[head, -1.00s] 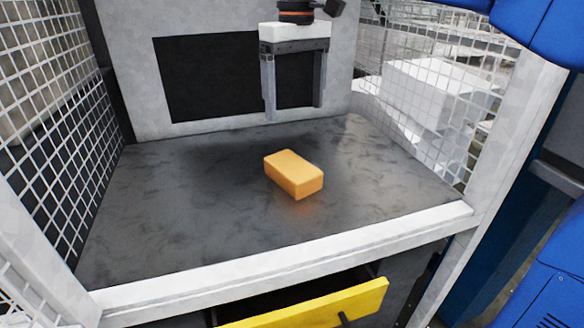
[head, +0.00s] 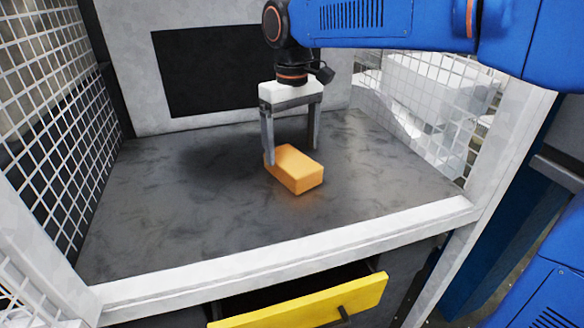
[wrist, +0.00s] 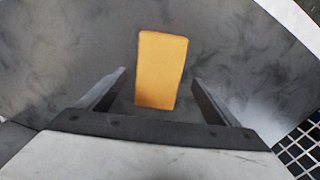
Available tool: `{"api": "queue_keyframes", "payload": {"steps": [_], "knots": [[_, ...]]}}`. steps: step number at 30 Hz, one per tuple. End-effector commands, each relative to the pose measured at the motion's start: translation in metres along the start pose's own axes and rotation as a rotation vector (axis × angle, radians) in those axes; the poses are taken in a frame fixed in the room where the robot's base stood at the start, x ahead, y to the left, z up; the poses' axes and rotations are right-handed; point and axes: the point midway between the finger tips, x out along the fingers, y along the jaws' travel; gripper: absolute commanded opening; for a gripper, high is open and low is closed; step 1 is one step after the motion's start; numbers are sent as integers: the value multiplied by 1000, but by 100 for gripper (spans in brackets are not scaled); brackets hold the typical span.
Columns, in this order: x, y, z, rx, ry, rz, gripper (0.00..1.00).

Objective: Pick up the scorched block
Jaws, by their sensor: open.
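An orange-yellow block (head: 298,171) lies flat on the dark press bed. No scorch mark shows clearly on it. My gripper (head: 290,156) is open and empty, fingers pointing down, at the far end of the block. One finger appears at the block's left edge and partly overlaps it in the head view; I cannot tell whether it touches. In the wrist view the block (wrist: 161,70) lies between the lines of the two open fingers (wrist: 158,90), mostly ahead of their tips.
The dark bed (head: 190,215) is bare around the block. White mesh guards stand at left (head: 45,110) and right (head: 430,125). A pale rail (head: 290,252) runs along the front. Below it a yellow-fronted drawer (head: 290,305) is partly open. A grey back wall with a dark panel (head: 205,75) stands behind.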

Motion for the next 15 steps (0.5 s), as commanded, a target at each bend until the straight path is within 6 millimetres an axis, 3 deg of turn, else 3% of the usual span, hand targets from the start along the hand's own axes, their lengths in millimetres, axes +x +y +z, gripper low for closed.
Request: {"api": "queue_keyframes", "payload": {"steps": [9,15], "knots": [[39,2,-3,1,-2,0,84],[51,2,-4,1,1,0,84]]}}
